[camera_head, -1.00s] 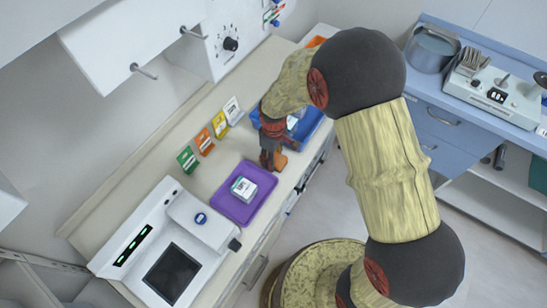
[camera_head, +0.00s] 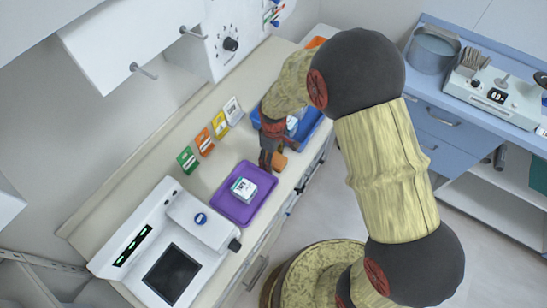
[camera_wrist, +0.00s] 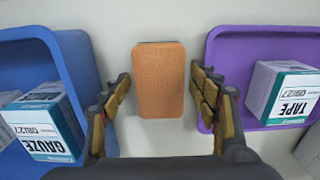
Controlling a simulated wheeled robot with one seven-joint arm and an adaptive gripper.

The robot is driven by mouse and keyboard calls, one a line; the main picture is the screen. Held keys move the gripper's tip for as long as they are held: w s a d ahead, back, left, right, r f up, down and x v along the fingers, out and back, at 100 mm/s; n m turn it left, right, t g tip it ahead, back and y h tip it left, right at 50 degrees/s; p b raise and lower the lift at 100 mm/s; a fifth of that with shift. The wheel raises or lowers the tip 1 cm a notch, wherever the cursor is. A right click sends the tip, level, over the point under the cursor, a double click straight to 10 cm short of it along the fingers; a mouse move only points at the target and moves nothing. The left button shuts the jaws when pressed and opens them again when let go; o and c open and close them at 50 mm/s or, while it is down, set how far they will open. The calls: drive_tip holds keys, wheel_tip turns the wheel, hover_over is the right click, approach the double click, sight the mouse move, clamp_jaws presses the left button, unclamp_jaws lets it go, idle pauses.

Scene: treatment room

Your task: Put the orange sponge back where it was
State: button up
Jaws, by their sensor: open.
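The orange sponge (camera_wrist: 160,80) lies on the counter between the blue tray (camera_wrist: 80,50) and the purple tray (camera_wrist: 222,50) in the wrist view. In the head view only part of the sponge (camera_head: 280,160) shows beside my gripper (camera_head: 270,166). My gripper (camera_wrist: 160,95) is open in the wrist view, with one finger on each side of the sponge and a gap on both sides. The fingers do not appear to touch it. In the head view the gripper points down at the counter, and the arm hides part of the blue tray (camera_head: 312,128).
A tape box (camera_wrist: 285,92) sits in the purple tray and a gauze box (camera_wrist: 45,120) in the blue tray. Several coloured cards (camera_head: 204,142) stand along the wall side. A white device with a dark screen (camera_head: 172,275) stands at the counter's near end.

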wheel_tip(320, 180, up, 12)
drive_tip(key=p, duration=0.1)
drive_tip(key=shift+r+p, duration=0.2)
drive_tip(key=shift+p, duration=0.15)
wheel_tip(320, 180, up, 7)
drive_tip(key=m+t, duration=0.1)
drive_tip(key=m, duration=0.1)
hover_over(274, 157)
drive_tip(key=s+d, duration=0.1)
drive_tip(key=d, duration=0.2)
drive_tip(key=s+d+r+m+t, duration=0.1)
drive_tip(key=s+d+r, duration=0.1)
drive_tip(key=r, duration=0.2)
drive_tip(key=s+d+r+m, duration=0.1)
drive_tip(key=s+d+r, duration=0.1)
drive_tip(key=r, duration=0.1)
drive_tip(key=s+d+r+m+t, duration=0.1)
drive_tip(key=s+d+r+m, duration=0.2)
drive_tip(key=s+r, duration=0.2)
drive_tip(key=s+d+r+m+t, duration=0.2)
drive_tip(key=s+d+r+m, duration=0.1)
drive_tip(key=s, duration=0.7)
wheel_tip(274, 157, up, 2)
drive_tip(key=shift+s+d+r+t, duration=0.15)
drive_tip(key=shift+d+t, duration=0.15)
drive_tip(key=shift+d, duration=0.25)
wheel_tip(274, 157, down, 7)
drive_tip(key=b, duration=0.6)
drive_tip(key=shift+b, duration=0.4)
drive_tip(key=shift+r, duration=0.1)
